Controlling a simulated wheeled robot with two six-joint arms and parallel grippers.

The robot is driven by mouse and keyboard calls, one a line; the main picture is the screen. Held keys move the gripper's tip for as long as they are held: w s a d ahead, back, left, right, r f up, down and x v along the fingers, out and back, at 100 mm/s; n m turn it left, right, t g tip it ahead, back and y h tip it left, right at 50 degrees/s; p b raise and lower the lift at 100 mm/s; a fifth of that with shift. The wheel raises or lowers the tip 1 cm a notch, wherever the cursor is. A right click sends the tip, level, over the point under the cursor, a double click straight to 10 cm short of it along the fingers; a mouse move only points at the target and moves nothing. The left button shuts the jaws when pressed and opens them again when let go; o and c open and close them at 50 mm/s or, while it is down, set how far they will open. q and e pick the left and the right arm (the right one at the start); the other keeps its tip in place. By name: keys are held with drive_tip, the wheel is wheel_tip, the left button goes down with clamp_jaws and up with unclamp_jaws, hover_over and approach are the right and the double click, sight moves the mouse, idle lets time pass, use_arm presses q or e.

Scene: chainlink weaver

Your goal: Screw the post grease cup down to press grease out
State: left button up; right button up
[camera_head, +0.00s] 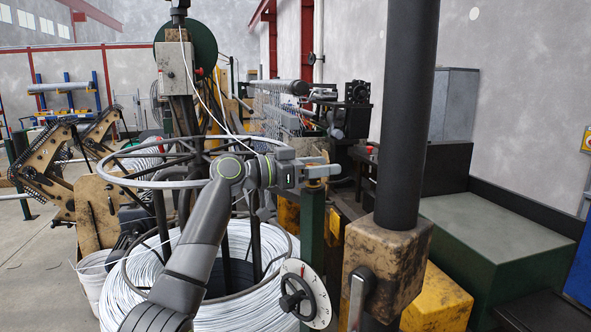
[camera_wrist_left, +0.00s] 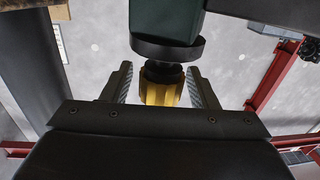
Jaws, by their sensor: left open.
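The brass-coloured grease cup (camera_wrist_left: 160,92) sits on a black stem below a dark round flange (camera_wrist_left: 167,50) at the end of the green post (camera_wrist_left: 165,20) in the left wrist view. My left gripper (camera_wrist_left: 161,72) is open, with one finger on each side of the cup and a visible gap at the sides. In the head view my left gripper (camera_head: 318,171) is at the top of the green post (camera_head: 311,210). The cup is largely hidden there by the gripper. My right gripper is not in view.
A thick dark column (camera_head: 405,115) stands close on the right, on a worn block with a lever (camera_head: 359,297). A white dial with a handwheel (camera_head: 305,294) is low on the post. A large wire coil (camera_head: 240,308) and its pale ring (camera_head: 130,182) lie around my left arm.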

use_arm(q)
drive_tip(key=b+v, duration=0.5)
drive_tip(key=v, duration=1.2)
drive_tip(key=shift+w, duration=0.1)
